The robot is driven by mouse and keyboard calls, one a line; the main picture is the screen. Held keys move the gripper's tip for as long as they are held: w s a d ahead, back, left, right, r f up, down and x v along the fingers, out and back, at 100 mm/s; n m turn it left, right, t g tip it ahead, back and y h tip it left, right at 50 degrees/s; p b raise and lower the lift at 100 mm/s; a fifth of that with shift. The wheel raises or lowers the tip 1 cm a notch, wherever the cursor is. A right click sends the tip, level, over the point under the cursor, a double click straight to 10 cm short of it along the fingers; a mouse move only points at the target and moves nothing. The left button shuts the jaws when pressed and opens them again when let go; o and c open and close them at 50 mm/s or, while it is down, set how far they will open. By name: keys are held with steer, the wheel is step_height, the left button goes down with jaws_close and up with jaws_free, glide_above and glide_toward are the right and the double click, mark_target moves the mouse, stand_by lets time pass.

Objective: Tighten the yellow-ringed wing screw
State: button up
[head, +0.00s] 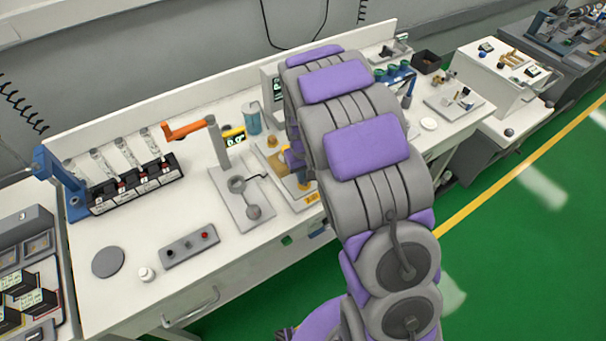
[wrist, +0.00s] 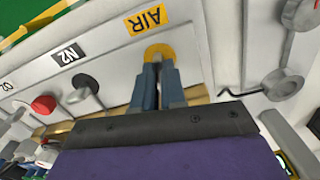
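The yellow-ringed wing screw (wrist: 158,50) sits on a light panel under the yellow AIR label in the wrist view. Its yellow ring shows around my fingertips, but its wing is hidden. My gripper (wrist: 159,65) reaches the middle of the ring, its two blue-grey fingers close together with a narrow gap. It looks shut on the wing, though the contact itself is hidden. In the head view, my gripper (head: 302,180) is at the panel, partly behind my arm, and the AIR label (head: 311,197) shows beside it.
A black-ringed screw (wrist: 85,82) by the N2 label and a red one (wrist: 43,104) stand on the same panel.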

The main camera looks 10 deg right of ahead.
steer(key=shift+d, duration=0.1)
jaws_close()
steer(key=shift+s+m+p, duration=0.1)
steer(key=shift+m+p, duration=0.2)
steer(key=shift+p, duration=0.15)
steer(key=shift+s+r+m+p, duration=0.1)
steer(key=shift+m+p, duration=0.85)
steer(key=shift+m, duration=0.05)
steer(key=m+p, duration=0.4)
steer(key=m, duration=0.1)
steer(key=m+p, duration=0.2)
steer(key=m, duration=0.1)
steer(key=shift+m+p, duration=0.35)
steer(key=shift+m, duration=0.05)
steer(key=shift+m+p, duration=1.05)
steer(key=shift+m, duration=0.85)
